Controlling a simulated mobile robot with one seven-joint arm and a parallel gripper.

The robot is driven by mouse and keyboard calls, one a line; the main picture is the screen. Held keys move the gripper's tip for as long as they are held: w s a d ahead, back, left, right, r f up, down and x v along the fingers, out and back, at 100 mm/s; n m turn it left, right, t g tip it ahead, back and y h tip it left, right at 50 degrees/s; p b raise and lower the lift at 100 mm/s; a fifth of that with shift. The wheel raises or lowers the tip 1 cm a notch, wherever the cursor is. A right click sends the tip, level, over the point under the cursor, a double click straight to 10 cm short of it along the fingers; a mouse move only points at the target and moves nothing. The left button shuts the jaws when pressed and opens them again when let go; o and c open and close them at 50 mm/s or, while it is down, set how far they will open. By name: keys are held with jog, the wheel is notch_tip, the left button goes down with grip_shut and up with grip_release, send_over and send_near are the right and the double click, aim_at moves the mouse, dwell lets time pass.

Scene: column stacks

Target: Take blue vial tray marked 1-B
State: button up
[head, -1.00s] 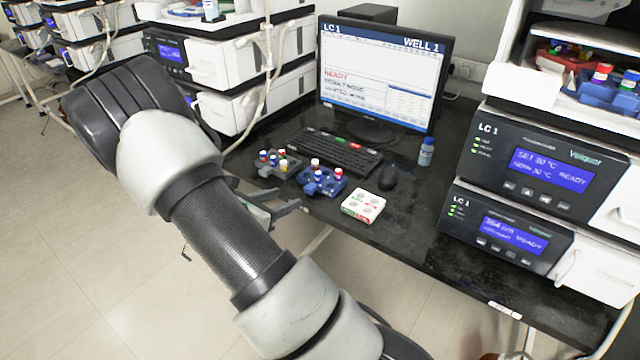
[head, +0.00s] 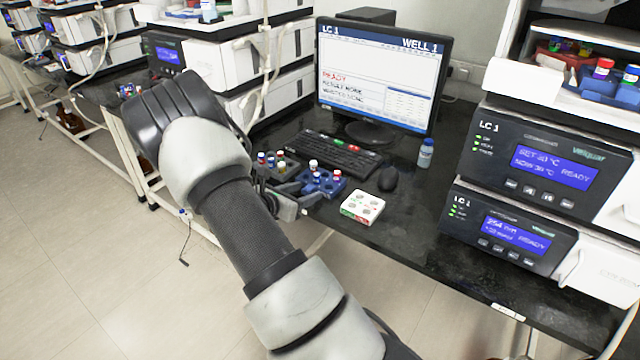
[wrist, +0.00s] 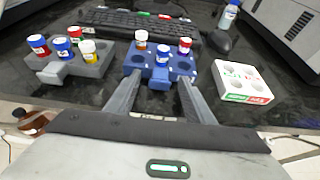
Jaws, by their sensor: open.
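The blue vial tray (head: 338,183) sits on the black bench in front of the keyboard; it also shows in the wrist view (wrist: 152,71). My gripper (wrist: 160,82) is open and empty. In the wrist view its two fingers point at the tray's near side, one toward each side of it. I cannot tell if they touch it. In the head view my gripper (head: 298,203) is at the bench's front edge, partly hidden by my arm.
A grey vial tray (wrist: 75,66) with several vials is left of the blue one. A white tray (head: 362,207) is right. The keyboard (head: 335,153), mouse (head: 387,179), a bottle (head: 426,154) and monitor (head: 380,80) are behind. Instruments (head: 530,170) stand right. Bench front right is clear.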

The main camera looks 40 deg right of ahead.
jog(key=c, duration=1.1)
